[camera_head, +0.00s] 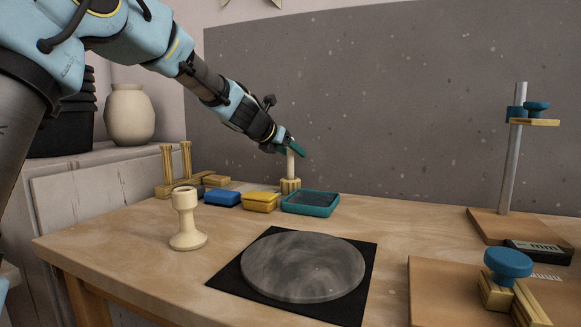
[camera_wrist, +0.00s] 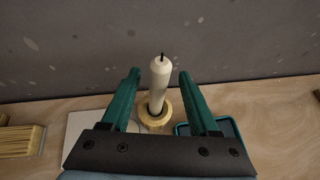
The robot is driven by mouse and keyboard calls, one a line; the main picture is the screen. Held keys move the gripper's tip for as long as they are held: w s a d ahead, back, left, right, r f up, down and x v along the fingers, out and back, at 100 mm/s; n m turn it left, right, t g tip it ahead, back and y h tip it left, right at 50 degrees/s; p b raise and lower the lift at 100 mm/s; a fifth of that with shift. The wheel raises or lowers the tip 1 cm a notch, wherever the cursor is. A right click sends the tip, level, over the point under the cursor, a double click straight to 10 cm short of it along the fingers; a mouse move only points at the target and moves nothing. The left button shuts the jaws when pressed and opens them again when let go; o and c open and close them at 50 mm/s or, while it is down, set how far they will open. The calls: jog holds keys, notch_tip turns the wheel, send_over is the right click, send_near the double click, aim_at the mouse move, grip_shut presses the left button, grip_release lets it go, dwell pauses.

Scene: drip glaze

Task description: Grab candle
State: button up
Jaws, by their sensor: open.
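A cream candle (camera_head: 290,163) with a dark wick stands upright in a round wooden holder (camera_head: 290,186) near the back of the table. In the wrist view the candle (camera_wrist: 158,85) rises from the ring-shaped holder (camera_wrist: 166,121), in the gap between the two green fingers. My gripper (camera_head: 289,147) is at the candle's upper part, and its fingers (camera_wrist: 164,76) are open on either side of it. In the wrist view there is a visible gap between each finger and the candle. In the head view the fingers partly hide the candle's top.
A cream candlestick (camera_head: 187,220) stands nearer the front. A grey disc (camera_head: 303,266) lies on a black mat. A grey wall (camera_head: 400,110) rises close behind.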

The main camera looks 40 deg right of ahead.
jog(key=x, duration=0.3)
jog(key=shift+w+d+f, duration=0.1)
jog(key=shift+w+d, duration=0.05)
grip_shut()
dwell(0.3)
